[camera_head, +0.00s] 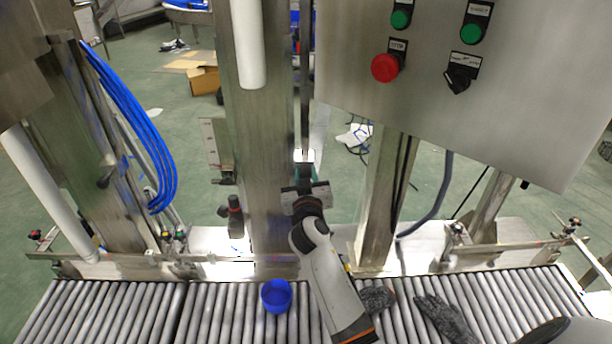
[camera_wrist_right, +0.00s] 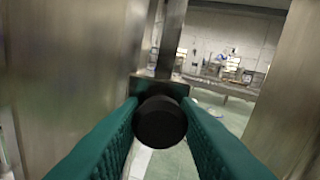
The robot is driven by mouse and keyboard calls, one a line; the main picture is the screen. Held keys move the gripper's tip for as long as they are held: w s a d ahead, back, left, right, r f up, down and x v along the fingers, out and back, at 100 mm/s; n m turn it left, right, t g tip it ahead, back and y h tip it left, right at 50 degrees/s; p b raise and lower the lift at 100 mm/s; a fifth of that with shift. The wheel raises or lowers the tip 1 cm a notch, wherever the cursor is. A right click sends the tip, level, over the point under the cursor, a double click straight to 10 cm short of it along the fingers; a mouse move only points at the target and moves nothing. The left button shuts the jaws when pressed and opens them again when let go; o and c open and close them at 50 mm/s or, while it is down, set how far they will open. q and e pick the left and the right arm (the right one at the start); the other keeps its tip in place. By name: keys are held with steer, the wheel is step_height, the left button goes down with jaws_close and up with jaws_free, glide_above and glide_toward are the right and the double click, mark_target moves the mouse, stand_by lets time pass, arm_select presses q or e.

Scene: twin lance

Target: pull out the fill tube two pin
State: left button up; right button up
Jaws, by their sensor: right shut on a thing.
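My right gripper (camera_head: 305,172) reaches up over the conveyor beside the middle steel column, its fingers pointing away from the head camera. In the right wrist view its two green ribbed fingers (camera_wrist_right: 160,118) are closed around a round black knob, which I take for the pin (camera_wrist_right: 160,124). The knob sits in front of a small metal block (camera_wrist_right: 160,88) at the lower end of a vertical steel bar. The pin's shaft is hidden behind the knob. A white fill tube (camera_head: 249,45) hangs at the middle column, and another white tube (camera_head: 48,190) slants at the left. My left gripper is not in view.
A roller conveyor (camera_head: 225,312) runs along the front, with a blue cup (camera_head: 276,296) and dark gloves (camera_head: 445,318) on it. A steel control panel (camera_head: 465,95) with buttons hangs at upper right. Blue hoses (camera_head: 135,125) run at the left. Steel columns flank my right gripper closely.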

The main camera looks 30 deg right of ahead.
jaws_close()
steer(key=shift+v, duration=1.15)
steer(key=o, duration=0.7)
jaws_free()
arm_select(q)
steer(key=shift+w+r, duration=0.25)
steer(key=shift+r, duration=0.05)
